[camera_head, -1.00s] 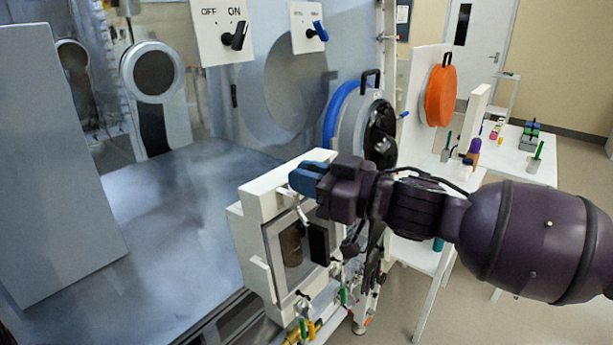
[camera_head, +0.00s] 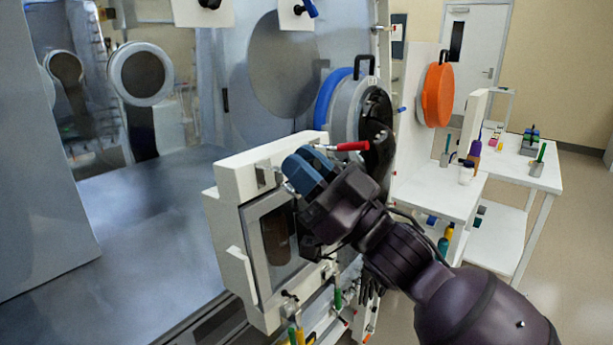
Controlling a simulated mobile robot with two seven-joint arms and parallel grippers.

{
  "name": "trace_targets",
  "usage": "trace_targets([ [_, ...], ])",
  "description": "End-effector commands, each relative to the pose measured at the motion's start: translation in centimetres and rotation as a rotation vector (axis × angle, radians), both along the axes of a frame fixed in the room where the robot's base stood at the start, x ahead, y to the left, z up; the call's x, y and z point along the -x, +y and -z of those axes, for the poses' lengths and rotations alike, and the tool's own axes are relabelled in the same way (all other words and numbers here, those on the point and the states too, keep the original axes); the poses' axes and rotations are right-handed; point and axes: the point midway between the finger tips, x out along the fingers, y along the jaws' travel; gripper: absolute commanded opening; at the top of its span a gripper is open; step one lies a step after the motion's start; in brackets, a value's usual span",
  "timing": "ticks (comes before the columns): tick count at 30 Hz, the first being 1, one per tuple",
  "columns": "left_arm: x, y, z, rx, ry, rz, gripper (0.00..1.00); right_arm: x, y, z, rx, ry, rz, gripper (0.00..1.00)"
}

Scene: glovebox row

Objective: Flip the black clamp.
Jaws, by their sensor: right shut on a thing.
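My right gripper (camera_head: 303,172), with blue fingertips, is at the upper right of the white-framed window door (camera_head: 232,178). It is shut on what seems to be the black clamp; its fingers hide the handle. A bit of bright metal clamp linkage (camera_head: 288,187) shows just below the fingertips. A clamp with a red handle (camera_head: 352,146) sticks out to the right, just above and behind the gripper. My left gripper is not in view.
A small black-tipped fitting (camera_head: 287,293) sits at the door's lower edge, near green and yellow handles. A round port with a blue ring (camera_head: 325,100) stands close behind the gripper. An orange disc (camera_head: 438,95) and white tables (camera_head: 440,196) are to the right.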

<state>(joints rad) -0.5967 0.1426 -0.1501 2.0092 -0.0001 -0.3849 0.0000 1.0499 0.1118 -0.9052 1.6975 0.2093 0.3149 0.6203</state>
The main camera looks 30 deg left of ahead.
Motion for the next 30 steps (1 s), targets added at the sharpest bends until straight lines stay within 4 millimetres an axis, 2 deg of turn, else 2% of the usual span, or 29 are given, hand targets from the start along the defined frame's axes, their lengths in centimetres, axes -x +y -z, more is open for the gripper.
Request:
trace_targets([
  [1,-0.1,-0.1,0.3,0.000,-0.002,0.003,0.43,-0.2,0.0,0.7,-0.027,0.007,0.000,0.00],
  [8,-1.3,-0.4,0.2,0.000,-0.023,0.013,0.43,-0.1,-0.2,0.8,-0.108,-0.005,0.001,0.00],
  [24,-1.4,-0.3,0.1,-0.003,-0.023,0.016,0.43,0.0,-0.3,0.6,-0.137,-0.014,0.000,0.00],
  [25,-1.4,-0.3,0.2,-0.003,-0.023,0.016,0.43,0.0,-0.3,0.6,-0.137,-0.014,0.000,0.17],
  [30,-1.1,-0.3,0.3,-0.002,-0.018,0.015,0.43,0.0,-0.2,0.6,-0.136,-0.013,0.000,0.41],
])
